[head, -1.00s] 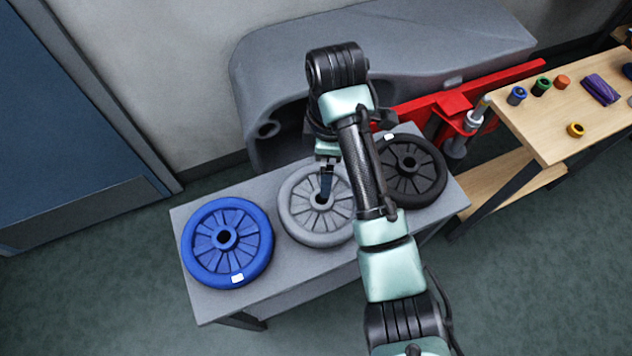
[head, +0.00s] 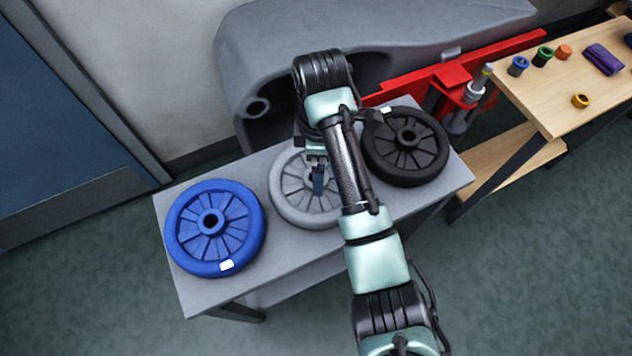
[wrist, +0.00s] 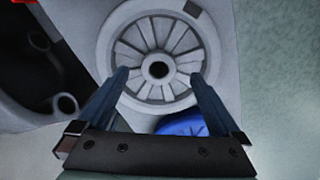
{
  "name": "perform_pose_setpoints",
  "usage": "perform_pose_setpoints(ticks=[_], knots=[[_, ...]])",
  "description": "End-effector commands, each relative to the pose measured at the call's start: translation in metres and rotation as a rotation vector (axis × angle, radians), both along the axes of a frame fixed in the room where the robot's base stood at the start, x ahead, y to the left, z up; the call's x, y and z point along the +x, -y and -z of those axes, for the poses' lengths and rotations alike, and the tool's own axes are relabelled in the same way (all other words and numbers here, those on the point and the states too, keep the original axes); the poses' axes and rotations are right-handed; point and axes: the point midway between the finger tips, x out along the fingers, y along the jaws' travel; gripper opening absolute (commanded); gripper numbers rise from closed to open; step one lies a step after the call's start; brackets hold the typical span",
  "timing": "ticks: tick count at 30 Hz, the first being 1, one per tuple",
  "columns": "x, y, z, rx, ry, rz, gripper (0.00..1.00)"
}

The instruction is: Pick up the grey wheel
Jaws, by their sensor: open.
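The grey wheel (head: 291,195) lies flat on the grey bench (head: 270,265), between the blue wheel (head: 214,227) and the black wheel (head: 405,147). My arm covers its right part in the head view. My gripper (head: 318,188) points down over the wheel. In the wrist view the grey wheel (wrist: 131,32) shows its spokes and dark centre hole. The two blue-grey fingers of my gripper (wrist: 158,76) are open and empty, one on each side of the hub. I cannot tell how high the fingertips are above the wheel.
A large grey scrubber tank (head: 240,75) stands behind the bench. A red frame (head: 452,78) is at the back right. A wooden table (head: 540,100) with several small coloured parts stands at the right. The blue and black wheels sit close on both sides.

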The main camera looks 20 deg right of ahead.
Motion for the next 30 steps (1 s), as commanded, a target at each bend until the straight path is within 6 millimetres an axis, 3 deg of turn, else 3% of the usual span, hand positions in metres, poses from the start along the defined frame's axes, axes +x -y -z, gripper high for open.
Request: perform_pose_setpoints(ticks=[7,16,30], knots=[[0.003,-0.005,0.034,0.0,-0.003,0.0,1.0],[0.003,-0.005,0.037,0.0,0.0,0.0,0.98],[0.003,-0.005,0.037,0.0,0.0,0.0,0.14]])
